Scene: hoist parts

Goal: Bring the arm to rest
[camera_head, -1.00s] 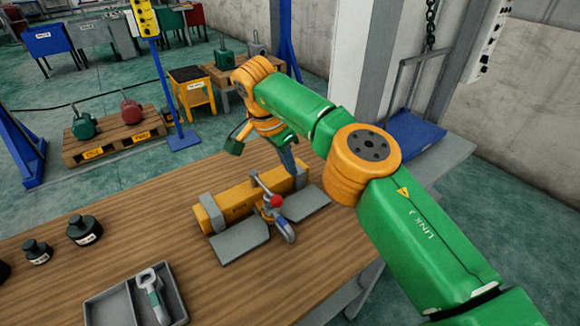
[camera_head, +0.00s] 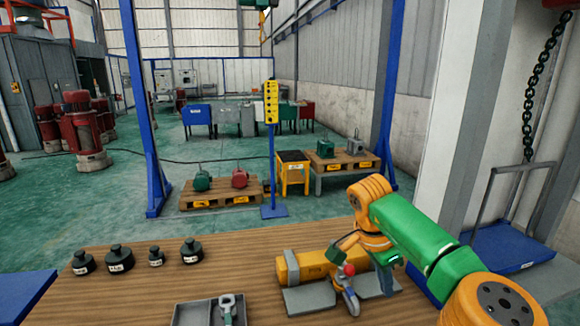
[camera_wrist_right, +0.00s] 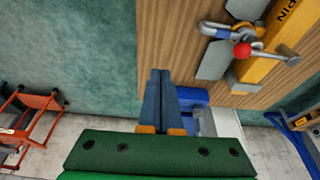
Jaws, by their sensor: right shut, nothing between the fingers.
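My right arm (camera_head: 425,245) comes in from the lower right and hangs over the workbench (camera_head: 235,258). Its gripper (camera_head: 388,286) points down beside the right end of the yellow beam (camera_head: 315,262), partly covered by the arm. In the right wrist view the two blue fingers (camera_wrist_right: 160,73) lie together with nothing between them. They appear over wood near the bench edge, apart from the yellow beam (camera_wrist_right: 258,66). A hook-like shackle with a red ball (camera_head: 349,270) sits in front of the beam and also shows in the wrist view (camera_wrist_right: 241,50). My left gripper is out of view.
Several black weights (camera_head: 119,260) stand at the bench's back left. A grey tray (camera_head: 182,317) with a tool (camera_head: 227,306) is at the front. A yellow control box on a blue post (camera_head: 271,104) and a pallet (camera_head: 215,197) stand behind. Blue gantry posts (camera_head: 146,110) flank the floor.

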